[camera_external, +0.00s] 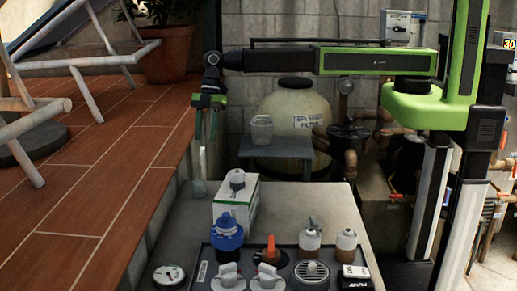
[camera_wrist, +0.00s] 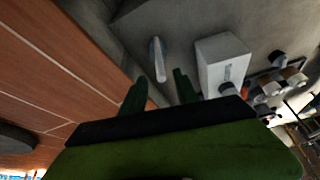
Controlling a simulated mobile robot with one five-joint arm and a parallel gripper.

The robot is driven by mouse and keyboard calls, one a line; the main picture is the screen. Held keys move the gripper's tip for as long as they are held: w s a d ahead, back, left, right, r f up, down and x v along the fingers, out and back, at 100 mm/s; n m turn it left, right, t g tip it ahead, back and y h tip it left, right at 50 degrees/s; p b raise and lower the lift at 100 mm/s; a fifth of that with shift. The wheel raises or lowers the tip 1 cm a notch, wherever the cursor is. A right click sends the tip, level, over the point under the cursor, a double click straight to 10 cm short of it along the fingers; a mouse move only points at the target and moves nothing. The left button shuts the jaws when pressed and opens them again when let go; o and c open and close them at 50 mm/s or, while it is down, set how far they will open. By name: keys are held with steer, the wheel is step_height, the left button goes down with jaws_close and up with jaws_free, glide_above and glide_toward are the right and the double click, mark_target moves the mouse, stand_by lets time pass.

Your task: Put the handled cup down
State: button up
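The handled cup appears to be the small greyish cup (camera_external: 199,188) with a thin white upright handle (camera_external: 203,161), at the far left edge of the grey counter (camera_external: 317,203). Its handle also shows as a pale elongated shape in the wrist view (camera_wrist: 157,58). My gripper (camera_external: 206,137) points down above the handle. Its fingers are apart, and in the wrist view my gripper (camera_wrist: 158,82) shows a gap between the fingertips with the handle's end seen in it. I see no finger closed on it. Whether the handle touches a finger is hard to tell.
A white box (camera_external: 237,203) stands just right of the cup. A dark tray (camera_external: 205,272) with several bottles and fittings fills the counter's front. A clear container (camera_external: 262,130) sits on a blue-grey stand (camera_external: 275,147) behind. The wooden deck (camera_external: 92,170) rises at left.

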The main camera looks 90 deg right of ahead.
steer(key=shift+d+r, duration=0.1)
steer(key=shift+r, duration=0.1)
steer(key=s+d+f+m+g+h, duration=0.1)
steer(key=s+d+m+h, duration=0.3)
steer(key=s+d+m, duration=1.1)
steer(key=s+d, duration=0.4)
steer(key=s, duration=0.3)
steer(key=shift+s+d+f, duration=0.3)
steer(key=shift+f, duration=0.1)
steer(key=shift+f, duration=0.1)
step_height(320, 180, down, 9)
steer(key=b, duration=0.9)
